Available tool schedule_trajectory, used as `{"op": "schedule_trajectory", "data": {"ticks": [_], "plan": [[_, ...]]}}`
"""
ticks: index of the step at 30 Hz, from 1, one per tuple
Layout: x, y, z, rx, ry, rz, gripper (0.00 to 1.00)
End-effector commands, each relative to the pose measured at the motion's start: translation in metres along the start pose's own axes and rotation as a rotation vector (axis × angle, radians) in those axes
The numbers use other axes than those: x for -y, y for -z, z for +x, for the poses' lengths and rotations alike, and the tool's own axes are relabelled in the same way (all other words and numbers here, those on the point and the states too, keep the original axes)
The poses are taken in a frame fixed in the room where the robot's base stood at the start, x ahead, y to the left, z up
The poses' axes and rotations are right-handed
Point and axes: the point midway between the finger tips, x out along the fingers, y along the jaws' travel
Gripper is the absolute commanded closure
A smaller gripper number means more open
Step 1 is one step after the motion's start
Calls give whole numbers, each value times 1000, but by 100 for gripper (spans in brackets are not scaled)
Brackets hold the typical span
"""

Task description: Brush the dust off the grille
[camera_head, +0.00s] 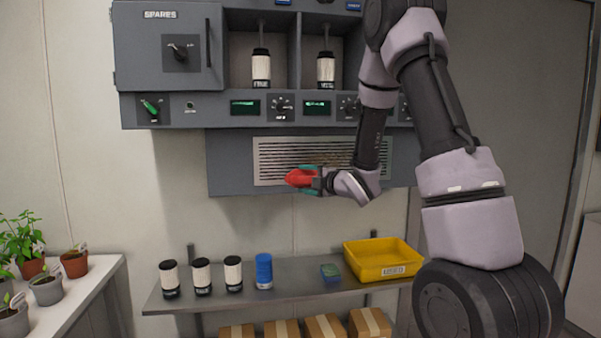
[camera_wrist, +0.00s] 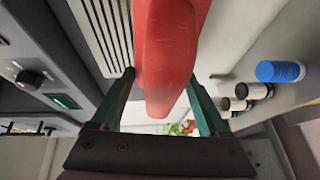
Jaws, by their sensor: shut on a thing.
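The grille (camera_head: 275,160) is a pale slatted panel on the grey wall unit, below the row of dials. Its slats also show in the wrist view (camera_wrist: 95,30). A brownish patch (camera_head: 340,160) shows on its right half, partly behind my arm. My gripper (camera_head: 314,181) is at the lower middle of the grille, in front of it. It is shut on a red brush (camera_head: 298,178), which also fills the middle of the wrist view (camera_wrist: 167,55) between the two green fingers. Its bristles are not visible, and I cannot tell whether it touches the grille.
Canisters (camera_head: 261,68) stand in the bays above. Potted plants (camera_head: 74,263) sit at left.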

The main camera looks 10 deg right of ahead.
Motion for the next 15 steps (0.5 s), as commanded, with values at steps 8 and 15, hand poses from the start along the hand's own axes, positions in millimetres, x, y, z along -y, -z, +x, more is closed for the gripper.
{"op": "schedule_trajectory", "data": {"ticks": [8, 15], "plan": [[-29, 17, 4, -99, -96, -66, 67], [-31, 6, 24, -98, -95, -66, 67]]}}
